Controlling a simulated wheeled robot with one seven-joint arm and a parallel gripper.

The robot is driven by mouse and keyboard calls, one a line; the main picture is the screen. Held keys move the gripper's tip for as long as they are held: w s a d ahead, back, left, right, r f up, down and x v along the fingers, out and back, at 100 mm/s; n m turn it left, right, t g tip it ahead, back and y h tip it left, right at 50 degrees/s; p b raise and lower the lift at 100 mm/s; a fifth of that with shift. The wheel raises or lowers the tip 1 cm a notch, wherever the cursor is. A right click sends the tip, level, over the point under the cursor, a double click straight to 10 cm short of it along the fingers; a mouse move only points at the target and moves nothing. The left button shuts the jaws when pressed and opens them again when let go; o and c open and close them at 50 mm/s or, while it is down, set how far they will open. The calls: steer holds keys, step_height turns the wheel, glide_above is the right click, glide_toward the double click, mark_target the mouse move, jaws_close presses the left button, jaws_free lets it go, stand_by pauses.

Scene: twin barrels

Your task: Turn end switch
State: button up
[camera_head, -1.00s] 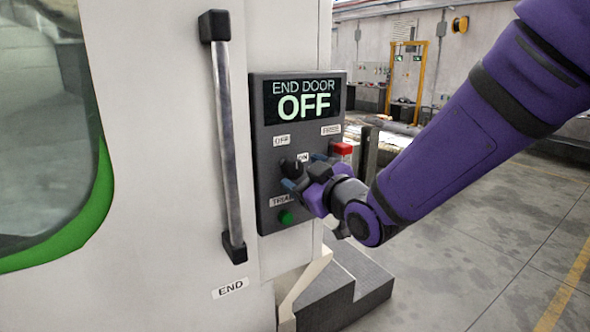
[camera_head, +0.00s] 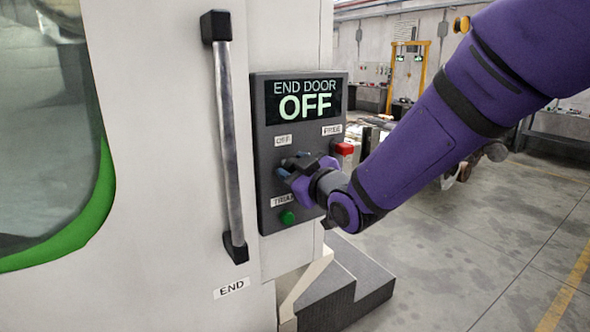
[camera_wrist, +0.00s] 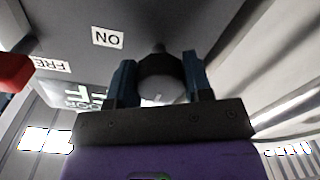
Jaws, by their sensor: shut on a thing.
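The end switch is a dark round knob (camera_wrist: 163,78) on the grey control panel (camera_head: 265,190). In the head view it is mostly hidden behind my gripper (camera_head: 287,168). In the wrist view the two blue fingers stand on either side of the knob, shut on it. The panel's display (camera_head: 303,103) reads END DOOR OFF. An OFF label (camera_head: 283,141) shows above the gripper, and an ON label (camera_wrist: 107,37) shows in the wrist view.
A red part (camera_head: 344,149) sits at the panel's right edge under a FREE label (camera_head: 332,130). A green button (camera_head: 287,217) is below the gripper. A vertical door handle (camera_head: 230,140) stands left of the panel. Open floor lies to the right.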

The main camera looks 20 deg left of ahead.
steer(key=shift+m, duration=0.3)
steer(key=m, duration=1.2)
steer(key=shift+m, duration=0.4)
steer(key=shift+m+t, duration=0.3)
steer(key=shift+m, duration=2.1)
steer(key=o, duration=0.9)
steer(key=shift+o, duration=0.2)
